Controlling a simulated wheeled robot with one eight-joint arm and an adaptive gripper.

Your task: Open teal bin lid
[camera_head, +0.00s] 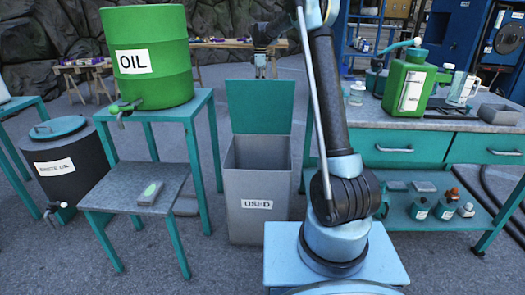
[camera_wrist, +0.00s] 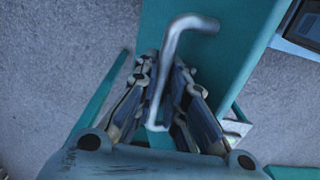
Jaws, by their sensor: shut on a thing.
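The grey bin (camera_head: 258,208) labelled USED stands on the ground in the middle of the head view. Its teal lid (camera_head: 260,106) stands upright at the back of the bin, and the bin's open inside shows. My gripper (camera_head: 261,66) is at the lid's top edge. In the wrist view, my gripper (camera_wrist: 168,82) is shut on a bent grey metal handle (camera_wrist: 172,52). The handle lies over a teal surface in that view; where it joins the lid is not clear.
A green OIL drum (camera_head: 150,75) stands on a teal stand left of the bin. A workbench (camera_head: 390,139) with a green can (camera_head: 408,86) is at the right. Another dark drum (camera_head: 65,170) stands at the far left.

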